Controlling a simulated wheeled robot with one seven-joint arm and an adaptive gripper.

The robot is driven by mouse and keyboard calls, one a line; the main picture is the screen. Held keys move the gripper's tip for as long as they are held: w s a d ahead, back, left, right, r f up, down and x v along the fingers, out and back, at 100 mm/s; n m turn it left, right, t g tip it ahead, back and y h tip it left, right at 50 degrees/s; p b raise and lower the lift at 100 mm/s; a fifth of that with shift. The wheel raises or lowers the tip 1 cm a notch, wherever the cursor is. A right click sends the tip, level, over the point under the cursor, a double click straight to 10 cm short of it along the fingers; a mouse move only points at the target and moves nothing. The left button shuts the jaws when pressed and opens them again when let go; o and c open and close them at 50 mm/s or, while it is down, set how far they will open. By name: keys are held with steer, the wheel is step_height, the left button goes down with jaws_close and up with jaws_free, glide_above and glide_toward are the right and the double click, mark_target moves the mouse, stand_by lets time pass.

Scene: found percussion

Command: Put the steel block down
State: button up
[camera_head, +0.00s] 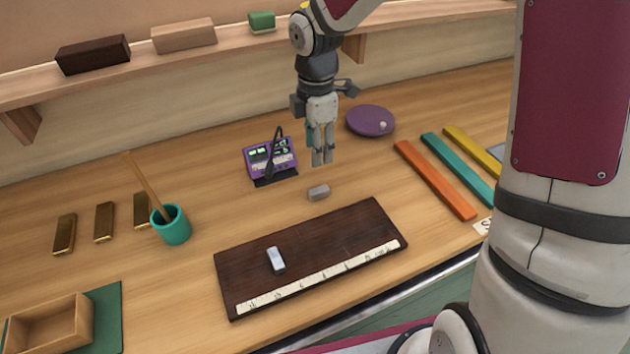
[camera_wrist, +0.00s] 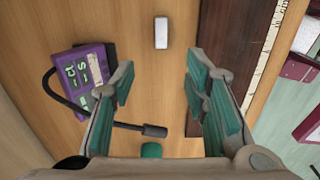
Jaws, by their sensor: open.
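My gripper (camera_head: 322,158) points down above the table, with its fingers apart and nothing between them. It also shows open in the wrist view (camera_wrist: 162,98). A small grey block (camera_head: 319,192) lies flat on the bare wood just below the fingertips in the head view, apart from them. In the wrist view the block (camera_wrist: 161,32) lies beyond the fingertips, near the top. A second small block, shinier and silver (camera_head: 276,260), lies on the dark board (camera_head: 340,236). I cannot tell by look alone which of the two is steel.
A purple device (camera_head: 270,154) with a black microphone stands left of my gripper. A purple disc (camera_head: 370,121) is behind it, coloured bars (camera_head: 434,180) to the right. A teal cup (camera_head: 171,226) with a stick, brass bars (camera_head: 104,222) and a wooden box (camera_head: 50,323) are left.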

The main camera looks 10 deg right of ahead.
glide_above(319, 189)
steer(key=f, duration=0.5)
steer(key=a+f, duration=0.1)
steer(key=f, duration=0.2)
steer(key=shift+s+d+f+p, duration=0.1)
steer(key=shift+d+f+p, duration=0.15)
steer(key=shift+f, duration=1.25)
steer(key=shift+d+f+p, duration=0.2)
steer(key=shift+f, duration=1.25)
jaws_close()
